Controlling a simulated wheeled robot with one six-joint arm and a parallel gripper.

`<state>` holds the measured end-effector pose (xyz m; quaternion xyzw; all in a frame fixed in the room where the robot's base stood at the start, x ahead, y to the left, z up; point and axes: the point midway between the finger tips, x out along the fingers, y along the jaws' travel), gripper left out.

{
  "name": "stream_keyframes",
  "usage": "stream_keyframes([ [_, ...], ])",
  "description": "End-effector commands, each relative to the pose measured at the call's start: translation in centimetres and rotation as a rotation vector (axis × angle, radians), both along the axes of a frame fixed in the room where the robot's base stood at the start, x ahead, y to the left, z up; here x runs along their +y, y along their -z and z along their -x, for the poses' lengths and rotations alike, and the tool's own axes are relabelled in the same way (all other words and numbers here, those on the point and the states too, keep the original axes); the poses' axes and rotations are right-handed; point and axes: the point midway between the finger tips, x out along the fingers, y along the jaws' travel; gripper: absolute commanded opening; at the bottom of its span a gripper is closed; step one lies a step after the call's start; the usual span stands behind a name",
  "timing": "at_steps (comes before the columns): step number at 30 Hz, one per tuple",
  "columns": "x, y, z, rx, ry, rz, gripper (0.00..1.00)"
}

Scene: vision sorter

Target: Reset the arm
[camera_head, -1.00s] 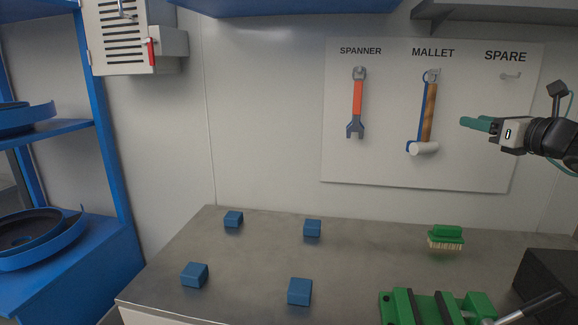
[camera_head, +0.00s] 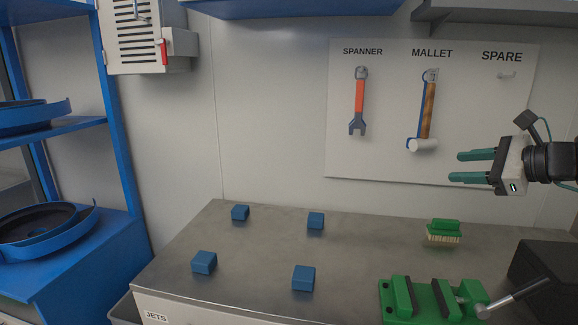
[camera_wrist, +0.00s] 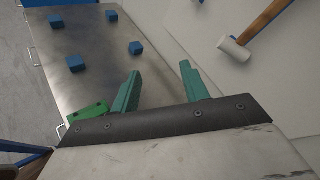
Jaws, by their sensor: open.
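My gripper (camera_head: 474,166) is at the right of the head view, raised above the bench and in front of the tool board. Its two green fingers point left, stand apart and hold nothing. In the wrist view the open fingers (camera_wrist: 158,88) show with bare space between them. My arm enters from the right edge.
Several blue blocks (camera_head: 303,278) sit on the grey bench (camera_head: 370,255). A green brush (camera_head: 444,231), a green vise (camera_head: 430,300) and a dark box (camera_head: 545,270) are at the right. A spanner (camera_head: 359,100) and a mallet (camera_head: 424,143) hang on the board (camera_head: 385,165); the SPARE hook (camera_head: 506,75) is empty.

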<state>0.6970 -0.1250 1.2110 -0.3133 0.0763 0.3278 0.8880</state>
Motion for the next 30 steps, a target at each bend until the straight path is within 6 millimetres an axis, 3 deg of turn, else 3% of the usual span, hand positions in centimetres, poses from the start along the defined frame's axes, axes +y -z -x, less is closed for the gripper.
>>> stream_keyframes([
  [5, 5.3, 4.0, 5.7, 0.025, -0.329, 0.348, 0.45],
  [9, 8.7, 7.8, 12.9, 0.030, -0.721, 0.700, 0.45],
  [12, 9.5, 10.0, 18.1, 0.025, -1.011, 0.938, 0.45],
  [15, 9.0, 11.4, 22.6, 0.019, -1.283, 1.158, 0.45],
  [18, 8.1, 12.0, 25.7, 0.010, -1.486, 1.346, 0.45],
  [22, 8.1, 11.8, 27.4, -0.020, -1.583, 1.479, 0.45],
  [30, 9.5, 11.2, 27.7, -0.087, -1.603, 1.516, 0.45],
])
